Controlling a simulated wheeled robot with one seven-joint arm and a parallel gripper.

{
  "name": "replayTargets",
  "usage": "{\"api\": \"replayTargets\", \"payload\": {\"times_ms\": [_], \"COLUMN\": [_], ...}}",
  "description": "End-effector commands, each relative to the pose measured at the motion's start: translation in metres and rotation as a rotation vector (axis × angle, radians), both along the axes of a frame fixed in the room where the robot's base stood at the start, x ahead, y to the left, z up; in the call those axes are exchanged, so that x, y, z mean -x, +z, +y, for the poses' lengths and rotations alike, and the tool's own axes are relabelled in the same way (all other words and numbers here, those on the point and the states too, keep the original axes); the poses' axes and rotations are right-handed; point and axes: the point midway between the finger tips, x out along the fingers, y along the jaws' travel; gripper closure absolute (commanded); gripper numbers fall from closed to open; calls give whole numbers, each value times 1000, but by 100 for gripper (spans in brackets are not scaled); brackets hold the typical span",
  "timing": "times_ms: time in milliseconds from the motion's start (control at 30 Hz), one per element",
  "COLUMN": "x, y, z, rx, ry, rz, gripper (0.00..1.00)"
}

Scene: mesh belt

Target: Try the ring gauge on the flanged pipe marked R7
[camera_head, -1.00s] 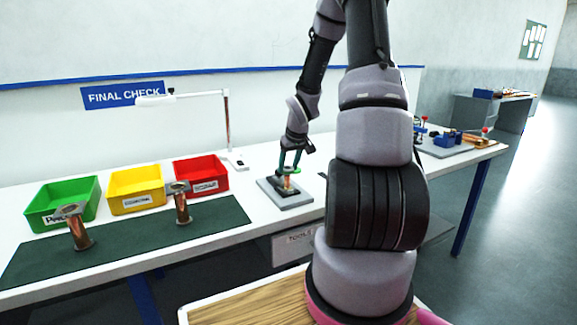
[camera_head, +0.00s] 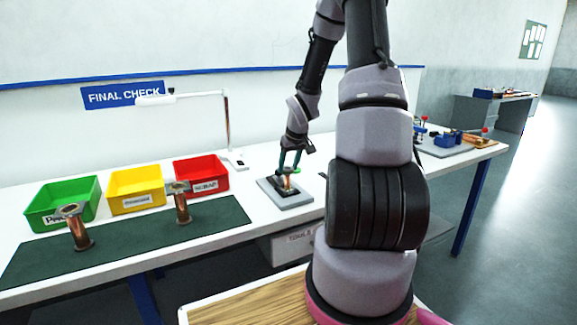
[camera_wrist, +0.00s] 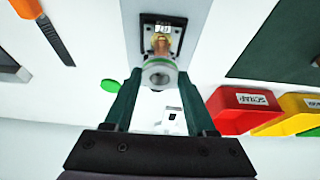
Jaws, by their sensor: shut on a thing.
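My gripper (camera_wrist: 161,78) is shut on the ring gauge (camera_wrist: 160,72), a pale grey ring with a green band. It also shows in the head view, where my gripper (camera_head: 290,168) is over the grey base plate (camera_head: 297,200). A copper-coloured pipe (camera_head: 286,185) stands on the plate directly beneath the gauge. In the wrist view part of this pipe (camera_wrist: 162,43) shows beyond the ring, by a small white label (camera_wrist: 162,28) too blurred to read. I cannot tell whether the ring is around the pipe or just above it.
Two flanged pipes, a left one (camera_head: 80,235) and a right one (camera_head: 182,208), stand on the dark green mat (camera_head: 130,245). Green (camera_head: 40,220), yellow (camera_head: 120,205) and red (camera_head: 220,178) bins stand behind.

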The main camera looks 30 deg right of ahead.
Motion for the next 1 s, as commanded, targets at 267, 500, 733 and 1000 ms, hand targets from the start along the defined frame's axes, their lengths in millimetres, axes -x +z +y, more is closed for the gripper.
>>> {"api": "replayTargets", "payload": {"times_ms": [267,500,733,1000], "x": [0,0,0,0], "y": [-6,-11,-15,-21], "z": [0,0,0,0], "rx": [0,-1,0,0], "ry": [0,0,0,0], "rz": [1,0,1,0], "gripper": [100,100,100,100]}}
